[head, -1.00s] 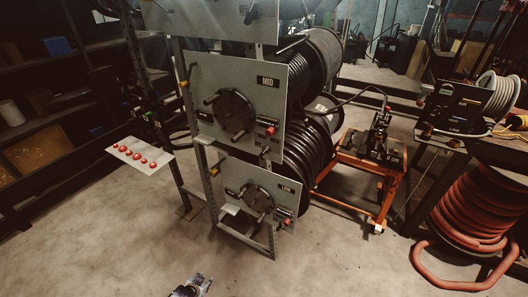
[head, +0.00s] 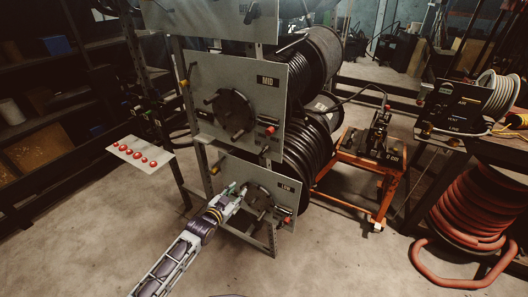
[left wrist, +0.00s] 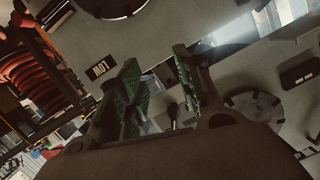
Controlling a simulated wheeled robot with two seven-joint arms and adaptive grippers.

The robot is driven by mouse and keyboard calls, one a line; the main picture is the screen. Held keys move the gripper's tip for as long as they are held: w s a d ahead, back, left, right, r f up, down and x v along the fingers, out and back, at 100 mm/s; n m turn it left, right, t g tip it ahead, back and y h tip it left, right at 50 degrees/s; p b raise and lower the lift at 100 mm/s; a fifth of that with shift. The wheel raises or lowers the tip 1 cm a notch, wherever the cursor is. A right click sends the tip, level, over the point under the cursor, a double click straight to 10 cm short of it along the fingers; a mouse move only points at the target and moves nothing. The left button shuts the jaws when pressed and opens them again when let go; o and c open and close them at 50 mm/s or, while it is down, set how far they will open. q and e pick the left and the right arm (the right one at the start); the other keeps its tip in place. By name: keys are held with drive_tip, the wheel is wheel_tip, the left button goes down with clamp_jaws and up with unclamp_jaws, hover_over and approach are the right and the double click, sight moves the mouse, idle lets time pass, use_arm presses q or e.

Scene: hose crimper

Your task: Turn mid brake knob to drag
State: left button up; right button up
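The mid panel (head: 268,102) is a grey upright plate marked MID, with a dark round hub (head: 233,115) and pegs on it. A small red knob (head: 270,130) sits at its right edge, and a yellow knob (head: 184,83) shows at its left edge. I cannot tell which is the brake knob. My left gripper (head: 238,188) is below the mid panel, in front of the left part of the low panel (head: 283,180). In the left wrist view its green-padded fingers (left wrist: 157,80) are apart, with nothing seen held between them. My right gripper is out of view.
Hose reels with black hose (head: 308,150) stand behind the panels. An orange cart (head: 352,165) and a coiled red hose (head: 468,215) are at the right. The floor in front is clear.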

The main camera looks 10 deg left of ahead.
use_arm(q)
drive_tip(key=d+r+m+t+h, duration=0.1)
drive_tip(key=d+r, duration=0.1)
drive_tip(key=r, duration=0.5)
drive_tip(key=d+r+m+t+h, duration=0.1)
drive_tip(key=d+r, duration=0.2)
drive_tip(key=r, duration=0.3)
drive_tip(key=m, duration=0.2)
approach(263, 152)
drive_tip(key=shift+x, duration=1.55)
drive_tip(key=shift+p+x, duration=0.3)
drive_tip(key=shift+x, duration=1.1)
drive_tip(key=shift+w+d, duration=0.15)
drive_tip(key=shift+w, duration=0.15)
drive_tip(key=shift+w+d, duration=0.25)
drive_tip(key=shift+w, duration=0.45)
drive_tip(key=shift+x, duration=1.35)
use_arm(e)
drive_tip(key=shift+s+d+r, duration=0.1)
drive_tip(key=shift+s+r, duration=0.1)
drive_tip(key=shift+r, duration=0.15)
use_arm(q)
drive_tip(key=shift+c, duration=0.3)
